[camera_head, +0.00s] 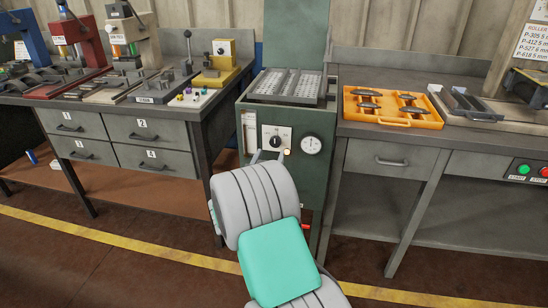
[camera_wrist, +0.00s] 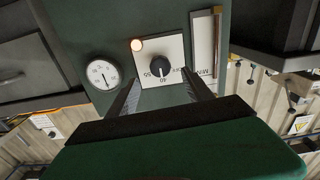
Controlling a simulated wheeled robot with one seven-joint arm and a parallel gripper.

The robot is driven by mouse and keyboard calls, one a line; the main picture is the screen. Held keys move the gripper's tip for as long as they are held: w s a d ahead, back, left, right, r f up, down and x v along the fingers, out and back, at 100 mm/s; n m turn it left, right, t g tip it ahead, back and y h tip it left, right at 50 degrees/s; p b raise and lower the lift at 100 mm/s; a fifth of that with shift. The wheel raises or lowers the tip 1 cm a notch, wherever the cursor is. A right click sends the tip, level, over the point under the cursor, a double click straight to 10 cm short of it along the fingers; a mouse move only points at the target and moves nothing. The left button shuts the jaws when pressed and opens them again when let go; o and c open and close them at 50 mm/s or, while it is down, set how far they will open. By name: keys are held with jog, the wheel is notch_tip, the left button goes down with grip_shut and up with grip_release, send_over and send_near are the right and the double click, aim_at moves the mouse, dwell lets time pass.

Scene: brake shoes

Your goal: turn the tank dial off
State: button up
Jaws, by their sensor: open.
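The tank dial (camera_head: 277,141) is a black knob on a white plate on the front of the green tank (camera_head: 325,125). In the wrist view the dial (camera_wrist: 158,67) appears upside down, with numbers around its lower side; the knob's exact setting is too small to read. A small lamp (camera_wrist: 137,45) beside it glows orange. My gripper (camera_wrist: 162,82) is open, its two fingers on either side of the dial's plate, apart from the knob with nothing between them. In the head view my arm hides most of the gripper (camera_head: 268,155).
A round gauge (camera_head: 312,145) and a vertical strip indicator (camera_head: 250,131) flank the dial on the tank. A metal rack (camera_head: 287,84) tops the tank. Workbenches stand on both sides; the right one holds an orange tray (camera_head: 393,119).

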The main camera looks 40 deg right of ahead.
aim_at(275, 144)
jog(key=x, duration=0.6)
jog(key=shift+w+d+r, duration=0.15)
jog(key=shift+w+d, duration=0.05)
jog(key=shift+d, duration=0.1)
grip_shut()
